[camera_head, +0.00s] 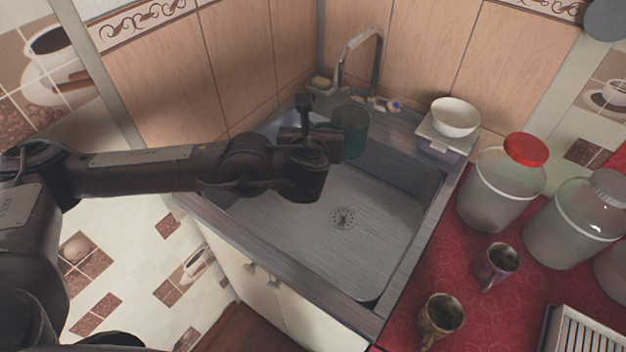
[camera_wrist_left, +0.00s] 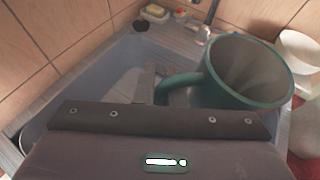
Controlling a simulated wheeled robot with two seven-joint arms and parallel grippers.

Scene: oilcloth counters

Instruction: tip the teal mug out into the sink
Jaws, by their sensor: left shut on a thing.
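The teal mug (camera_head: 350,133) is held over the back left part of the sink (camera_head: 330,245), near the faucet. In the left wrist view the teal mug (camera_wrist_left: 262,80) looks about upright, with its open top facing up and its handle toward my gripper. The inside that shows is pale and bare of anything I can make out. My left gripper (camera_head: 325,138) is shut on the mug, seemingly at its handle; the wrist body hides part of the grip in the left wrist view. My right gripper is not in view.
The faucet (camera_head: 358,62) rises at the sink's back rim. A white bowl (camera_head: 455,116) stands on a box at the back right corner. On the red counter are jars (camera_head: 500,190), a purple mug (camera_head: 495,266) and a brownish mug (camera_head: 439,317). The basin's middle is clear.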

